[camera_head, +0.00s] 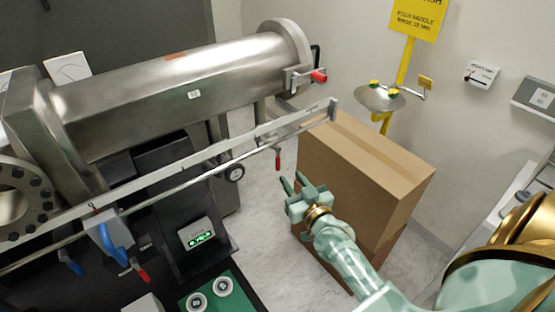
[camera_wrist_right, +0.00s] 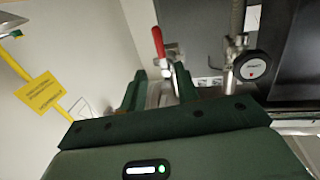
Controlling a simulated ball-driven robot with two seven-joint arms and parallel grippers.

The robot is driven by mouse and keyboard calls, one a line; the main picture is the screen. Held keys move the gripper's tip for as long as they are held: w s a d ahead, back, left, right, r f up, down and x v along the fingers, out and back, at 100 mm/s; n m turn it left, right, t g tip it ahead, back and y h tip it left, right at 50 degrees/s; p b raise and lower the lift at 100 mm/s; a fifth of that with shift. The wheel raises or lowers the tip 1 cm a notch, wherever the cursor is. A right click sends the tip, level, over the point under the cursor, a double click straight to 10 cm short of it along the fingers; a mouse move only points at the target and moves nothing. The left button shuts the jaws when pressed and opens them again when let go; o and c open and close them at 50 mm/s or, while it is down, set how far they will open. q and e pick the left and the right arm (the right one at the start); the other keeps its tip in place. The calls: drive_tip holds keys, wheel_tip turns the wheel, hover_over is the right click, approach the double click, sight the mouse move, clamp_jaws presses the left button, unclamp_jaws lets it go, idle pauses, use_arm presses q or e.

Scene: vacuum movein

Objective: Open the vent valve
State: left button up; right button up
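Several red-handled valves show, and I cannot read which is the vent valve. One red handle (camera_head: 278,160) hangs below the rail, near my right gripper (camera_head: 293,182). In the right wrist view a red handle (camera_wrist_right: 158,42) on a metal fitting stands beyond my right gripper (camera_wrist_right: 158,92), in line with the gap between its fingers. The fingers are apart, with nothing held between them. Another red handle (camera_head: 319,76) sits at the chamber's end flange, and a third (camera_head: 143,276) is at the lower left. My left gripper is not in view.
A steel chamber (camera_head: 180,85) spans the upper left, with a long rail (camera_head: 200,157) before it. A round gauge (camera_head: 235,173) is left of the near handle. Cardboard boxes (camera_head: 365,165) stand close behind my right gripper. An eyewash basin (camera_head: 380,97) is at the wall.

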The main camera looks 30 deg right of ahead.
sight(279, 162)
drive_tip(key=w, duration=0.6)
drive_tip(key=w+d, duration=0.1)
drive_tip(key=w, duration=0.2)
drive_tip(key=shift+w, duration=0.25)
drive_tip(key=shift+s, duration=0.1)
clamp_jaws()
